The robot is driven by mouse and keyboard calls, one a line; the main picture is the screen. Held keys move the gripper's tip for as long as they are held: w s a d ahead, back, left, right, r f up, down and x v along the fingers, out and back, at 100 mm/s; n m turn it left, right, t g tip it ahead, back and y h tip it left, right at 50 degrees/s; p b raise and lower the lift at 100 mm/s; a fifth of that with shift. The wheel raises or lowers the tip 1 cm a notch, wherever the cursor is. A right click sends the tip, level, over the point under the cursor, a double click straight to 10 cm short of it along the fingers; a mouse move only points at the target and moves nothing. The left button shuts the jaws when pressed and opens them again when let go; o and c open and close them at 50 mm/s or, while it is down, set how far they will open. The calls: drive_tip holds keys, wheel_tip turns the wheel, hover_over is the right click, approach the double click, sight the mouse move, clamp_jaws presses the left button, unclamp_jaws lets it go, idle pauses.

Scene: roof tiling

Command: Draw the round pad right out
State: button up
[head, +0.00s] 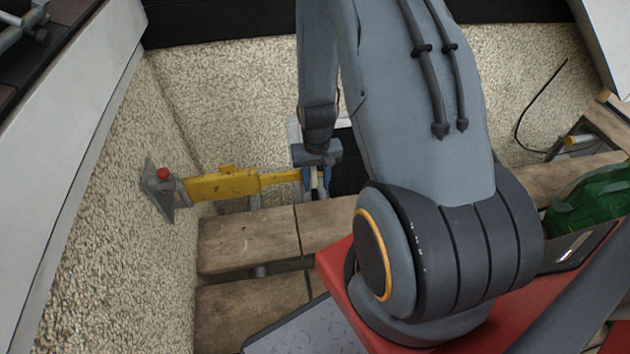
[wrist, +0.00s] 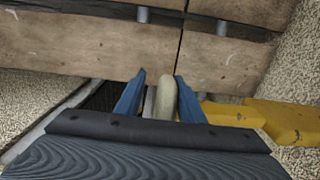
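My gripper (wrist: 161,76) has two blue fingers standing apart. A pale, round-ended piece (wrist: 166,96) stands between them, nearer the right finger; it may be the round pad, seen edge-on, but I cannot tell for sure. A narrow gap shows on its left; contact on its right is unclear. In the head view my gripper (head: 311,182) points down at the inner end of a yellow bracket (head: 225,184), and the piece is mostly hidden there. The bracket also shows at the right in the wrist view (wrist: 265,118).
The bracket's grey plate, with a red knob (head: 163,174), is at the rough wall (head: 95,220). Wooden planks (head: 250,235) with gaps lie below. A dark opening (head: 348,160) is behind my gripper. A green object (head: 590,205) sits at the right.

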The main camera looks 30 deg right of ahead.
sight(315, 171)
drive_tip(key=shift+a, duration=0.2)
drive_tip(key=shift+w+r, duration=0.1)
drive_tip(key=shift+r, duration=0.05)
wheel_tip(315, 171, up, 8)
drive_tip(key=p, duration=0.2)
drive_tip(key=shift+f+p, duration=0.25)
drive_tip(key=shift+p, duration=0.1)
